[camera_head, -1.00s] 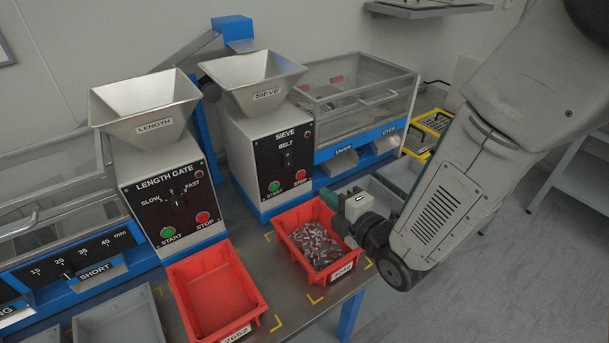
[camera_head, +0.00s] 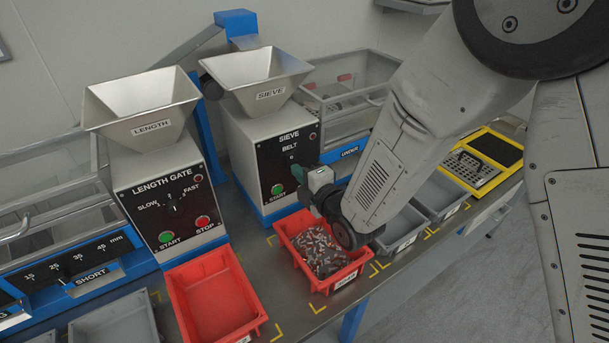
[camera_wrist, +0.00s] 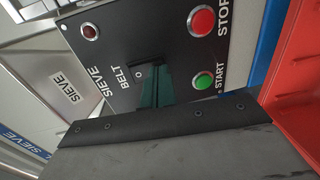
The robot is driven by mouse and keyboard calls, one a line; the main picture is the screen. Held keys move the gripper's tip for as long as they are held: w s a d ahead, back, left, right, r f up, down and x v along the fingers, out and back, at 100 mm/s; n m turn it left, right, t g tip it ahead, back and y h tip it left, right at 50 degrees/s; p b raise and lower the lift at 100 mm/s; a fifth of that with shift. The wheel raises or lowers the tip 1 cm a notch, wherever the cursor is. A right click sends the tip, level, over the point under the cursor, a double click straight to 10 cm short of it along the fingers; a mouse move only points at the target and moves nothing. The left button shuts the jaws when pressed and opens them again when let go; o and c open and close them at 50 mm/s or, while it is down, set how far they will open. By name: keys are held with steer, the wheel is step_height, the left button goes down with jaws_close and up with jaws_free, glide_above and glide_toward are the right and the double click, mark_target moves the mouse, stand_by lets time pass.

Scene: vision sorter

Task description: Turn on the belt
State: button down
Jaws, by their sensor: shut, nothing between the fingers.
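The SIEVE machine's black panel (camera_head: 276,160) carries the BELT control, whose small "0" mark (camera_wrist: 139,74) shows in the wrist view. The switch beside that mark is mostly hidden by my fingers. My gripper (camera_head: 301,173) is shut and empty, with its dark green fingertips (camera_wrist: 152,88) at the panel over the BELT control; I cannot tell whether they touch it. The green START button (camera_head: 277,189) is left of my gripper. The red STOP button (camera_wrist: 201,20) shows in the wrist view but is hidden in the head view.
A red bin of small metal parts (camera_head: 288,237) stands below my gripper. An empty red bin (camera_head: 218,304) is to its left, before the LENGTH GATE machine (camera_head: 164,210). Grey bins (camera_head: 437,196) stand to the right. The SIEVE hopper (camera_head: 262,80) is above.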

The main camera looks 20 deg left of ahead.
steer(key=shift+a, duration=0.1)
steer(key=shift+w+a+f, duration=0.15)
steer(key=shift+w+a, duration=0.1)
steer(key=shift+a, duration=0.05)
stand_by(0.4)
